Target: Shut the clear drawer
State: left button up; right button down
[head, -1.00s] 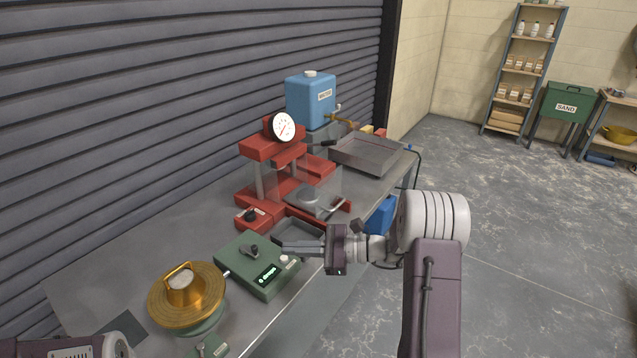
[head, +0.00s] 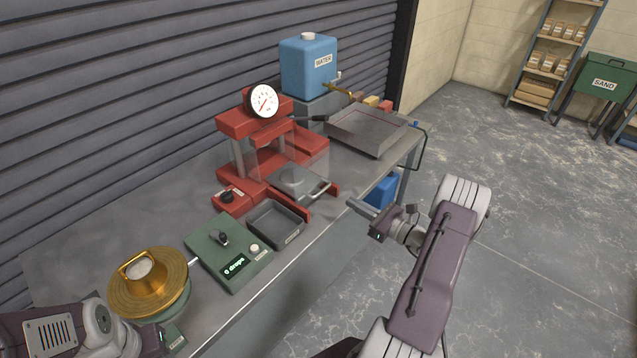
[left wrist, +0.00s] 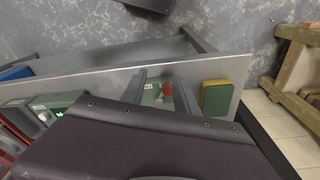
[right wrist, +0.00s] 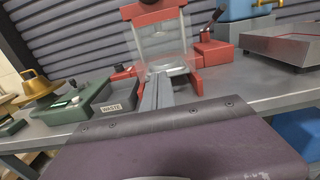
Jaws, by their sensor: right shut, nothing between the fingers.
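The clear drawer (head: 312,184) sits low in the red press (head: 262,135), between its red rails, and sticks out toward the table's front edge. It has a pale bar handle at its front and a grey block in it. My right gripper (head: 353,205) is shut and empty, right of the drawer, past the table's front edge and apart from the handle. In the right wrist view its closed fingers (right wrist: 158,88) point toward the press. My left gripper (left wrist: 161,85) is open, its two fingers apart over the table's near end; its fingers do not show in the head view.
A grey tray (head: 275,224) and green drops device (head: 229,251) stand left of the drawer, near a brass-topped pot (head: 148,285). A blue water tank (head: 308,68) and wide metal pan (head: 366,130) stand beyond the press.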

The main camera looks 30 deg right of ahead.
aim_at(312, 180)
jog(key=p+x, duration=0.2)
jog(key=x, duration=1.2)
jog(key=shift+w, duration=0.1)
jog(key=shift+d, duration=0.1)
